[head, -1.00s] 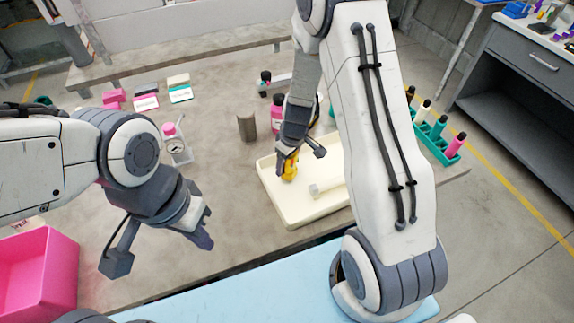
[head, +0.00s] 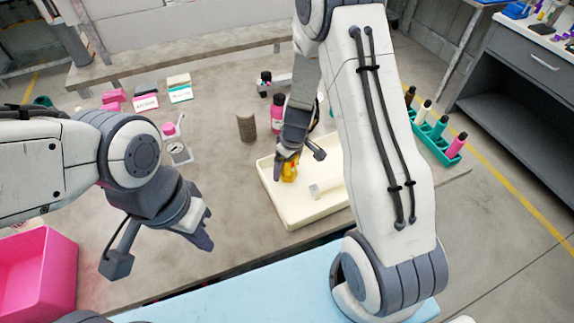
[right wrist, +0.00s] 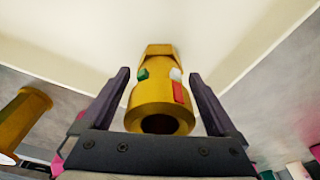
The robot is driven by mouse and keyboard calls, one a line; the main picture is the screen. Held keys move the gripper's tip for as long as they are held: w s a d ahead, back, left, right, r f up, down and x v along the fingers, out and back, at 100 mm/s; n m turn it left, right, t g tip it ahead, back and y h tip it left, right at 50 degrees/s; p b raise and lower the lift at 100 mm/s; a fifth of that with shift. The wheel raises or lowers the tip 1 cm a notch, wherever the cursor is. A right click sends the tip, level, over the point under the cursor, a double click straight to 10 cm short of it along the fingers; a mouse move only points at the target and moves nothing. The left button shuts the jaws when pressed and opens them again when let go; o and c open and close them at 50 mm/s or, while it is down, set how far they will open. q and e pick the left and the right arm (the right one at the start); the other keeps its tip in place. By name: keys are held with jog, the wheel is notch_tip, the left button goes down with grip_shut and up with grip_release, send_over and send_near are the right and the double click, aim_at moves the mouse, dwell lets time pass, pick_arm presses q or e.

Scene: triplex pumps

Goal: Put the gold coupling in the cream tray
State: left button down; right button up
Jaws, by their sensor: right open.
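The gold coupling (right wrist: 158,95) is between the two fingers of my right gripper (right wrist: 160,85) in the right wrist view, with a gap beside it on each side. It has a hex end, an open round end and small green, white and red marks. In the head view the coupling (head: 290,170) is at the cream tray (head: 282,211), inside its rim, partly hidden by my right gripper (head: 298,165). Whether it touches the tray floor is hard to tell. My left gripper (head: 160,250) hangs over the near left of the table, away from the tray; its fingers are not clear.
A pale fitting (head: 325,187) lies in the tray. A brown cylinder (head: 246,127) and a pink bottle (head: 277,113) stand behind it. A pink bin (head: 45,270) is at the lower left. A teal rack (head: 437,135) with bottles is at the right.

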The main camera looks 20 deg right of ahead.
jog(key=r, duration=0.3)
jog(key=s+r, duration=0.1)
jog(key=r, duration=0.3)
jog(key=d+r, duration=0.1)
jog(key=r, duration=0.3)
jog(key=shift+s+r+p, duration=0.2)
jog(key=shift+r+p, duration=0.05)
jog(key=shift+p, duration=0.15)
jog(key=s+a+r+n+g, duration=0.1)
jog(key=s+a+r, duration=0.8)
jog(key=s+a, duration=0.45)
jog(key=s+a+r, duration=0.1)
jog(key=s+r, duration=0.1)
jog(key=s, duration=0.7)
jog(key=shift+s+n+g, duration=0.3)
jog(key=shift+s, duration=0.05)
